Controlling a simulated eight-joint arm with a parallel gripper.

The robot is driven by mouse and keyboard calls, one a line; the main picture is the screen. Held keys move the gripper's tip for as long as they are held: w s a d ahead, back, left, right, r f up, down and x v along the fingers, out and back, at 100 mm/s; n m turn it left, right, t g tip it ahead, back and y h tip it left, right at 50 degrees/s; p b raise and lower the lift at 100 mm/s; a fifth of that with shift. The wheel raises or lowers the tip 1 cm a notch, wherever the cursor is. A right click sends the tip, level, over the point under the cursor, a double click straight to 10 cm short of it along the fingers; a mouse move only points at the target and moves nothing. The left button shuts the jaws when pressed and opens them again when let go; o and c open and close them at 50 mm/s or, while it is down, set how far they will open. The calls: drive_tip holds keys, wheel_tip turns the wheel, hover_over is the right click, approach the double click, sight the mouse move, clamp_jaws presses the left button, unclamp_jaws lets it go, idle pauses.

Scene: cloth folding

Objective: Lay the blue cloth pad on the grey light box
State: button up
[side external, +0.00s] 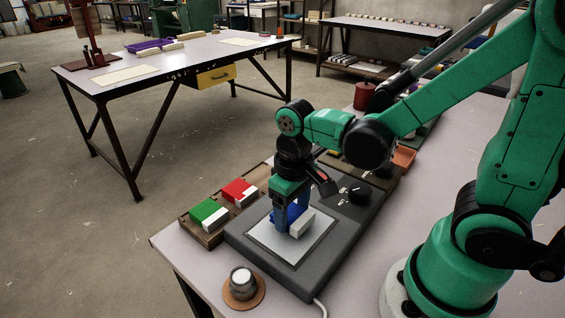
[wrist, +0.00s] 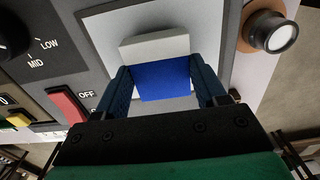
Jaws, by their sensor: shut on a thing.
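The blue cloth pad (side external: 291,212) is between the fingers of my gripper (side external: 290,220), which is shut on it. It has a whitish end part (side external: 302,223). In the wrist view the blue pad (wrist: 163,80) fills the gap between the two fingers of my gripper (wrist: 165,88), and its pale end (wrist: 155,46) points away from me. The grey light box (side external: 303,276) lies below, with a pale panel (side external: 285,254) directly under the pad. The pad is at or just above this panel; I cannot tell whether they touch. The fingers hide the pad's sides.
A green pad (side external: 207,211) and a red pad (side external: 237,189) lie in a brown tray (side external: 203,235) left of the box. A round metal-topped object on a brown disc (side external: 242,285) stands near the front edge. Knobs and a red switch (wrist: 68,105) sit on the box.

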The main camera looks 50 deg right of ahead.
sight(293, 206)
drive_tip(key=shift+f, duration=0.5)
drive_tip(key=shift+f, duration=0.1)
drive_tip(key=o, duration=1.2)
drive_tip(key=shift+o, duration=0.2)
drive_tip(key=r+t, duration=0.1)
drive_tip(key=r, duration=0.2)
drive_tip(key=d+r+t, duration=0.1)
drive_tip(key=r+t, duration=0.1)
drive_tip(key=r, duration=0.1)
drive_tip(key=w+r+t, duration=0.1)
drive_tip(key=r, duration=0.2)
drive_tip(key=shift+d+r+t, duration=0.2)
drive_tip(key=shift+r+t, duration=0.2)
drive_tip(key=shift+w+d+f+t, duration=0.15)
drive_tip(key=shift+w+t, duration=0.05)
drive_tip(key=shift+t, duration=0.4)
drive_tip(key=shift+w+d+f+t, duration=0.1)
drive_tip(key=shift+w+d+t, duration=0.05)
drive_tip(key=shift+t, duration=0.45)
